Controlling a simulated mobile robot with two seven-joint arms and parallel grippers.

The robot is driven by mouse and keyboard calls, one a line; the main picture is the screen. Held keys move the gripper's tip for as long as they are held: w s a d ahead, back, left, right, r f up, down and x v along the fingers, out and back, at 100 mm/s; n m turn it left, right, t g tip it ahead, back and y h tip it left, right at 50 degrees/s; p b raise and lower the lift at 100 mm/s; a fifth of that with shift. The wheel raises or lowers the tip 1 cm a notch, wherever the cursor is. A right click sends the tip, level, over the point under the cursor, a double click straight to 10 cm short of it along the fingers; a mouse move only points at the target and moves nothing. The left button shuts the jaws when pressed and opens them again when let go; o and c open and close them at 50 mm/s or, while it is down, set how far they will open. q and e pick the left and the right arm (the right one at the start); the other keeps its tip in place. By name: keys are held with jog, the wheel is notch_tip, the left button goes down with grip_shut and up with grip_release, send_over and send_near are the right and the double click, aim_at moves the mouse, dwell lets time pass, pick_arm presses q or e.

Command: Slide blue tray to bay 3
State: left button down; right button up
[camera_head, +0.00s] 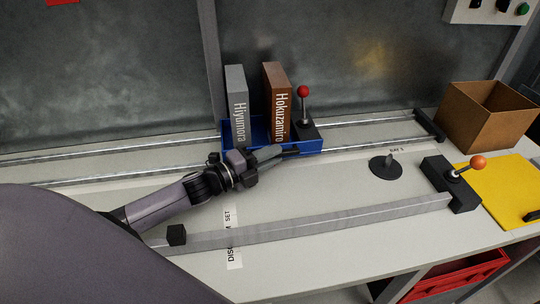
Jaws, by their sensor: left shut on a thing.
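The blue tray (312,145) sits on two metal rails along the back of the bench. It holds an upright grey book marked Hiyumora (236,105) and an upright brown book marked Hokuzamiro (276,105). A black block with a red-knobbed lever (304,110) stands at its right end. My left gripper (290,152) is at the front of the tray, shut on its front edge; the exact contact is small and partly hidden. A small bay label (397,150) lies right of the tray, its number too small to read surely. My right gripper is out of view.
The rails run clear to a black end stop (430,125) at right. A black disc with a peg (386,167), an orange-knobbed lever (462,175), a yellow mat (510,190) and an open brown box (487,115) stand further right. A metal bar (330,218) crosses the front.

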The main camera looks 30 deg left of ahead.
pick_arm(q)
jog(key=shift+w+d, duration=0.2)
dwell(0.3)
jog(key=c, duration=1.1)
grip_release()
jog(key=shift+s, duration=0.1)
jog(key=shift+v, duration=3.5)
